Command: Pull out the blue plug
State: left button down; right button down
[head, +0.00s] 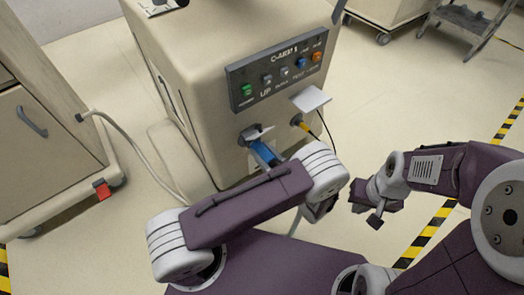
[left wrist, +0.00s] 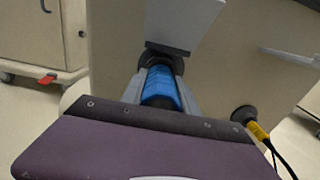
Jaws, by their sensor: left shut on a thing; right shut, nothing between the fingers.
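The blue plug (head: 264,153) is at the front of the beige cart (head: 215,60), below its button panel. In the left wrist view, the plug (left wrist: 160,86) lies between the two grey fingers of my left gripper (left wrist: 161,92), which is shut on it. The plug's far end meets a black socket (left wrist: 163,57) under a raised grey flap (left wrist: 183,22); how deep it sits I cannot tell. My left arm hides part of the plug in the head view. My right gripper (head: 375,217) is shut and empty, off to the right, away from the cart.
A yellow plug (head: 300,123) with a black cable sits right of the blue one, under another raised flap (head: 310,99). A cabinet (head: 45,140) on wheels stands at left, with a grey hose running to the floor. A step stool (head: 468,22) stands far right.

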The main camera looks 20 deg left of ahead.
aim_at(272, 162)
pick_arm(q)
jog(key=shift+v, duration=2.45)
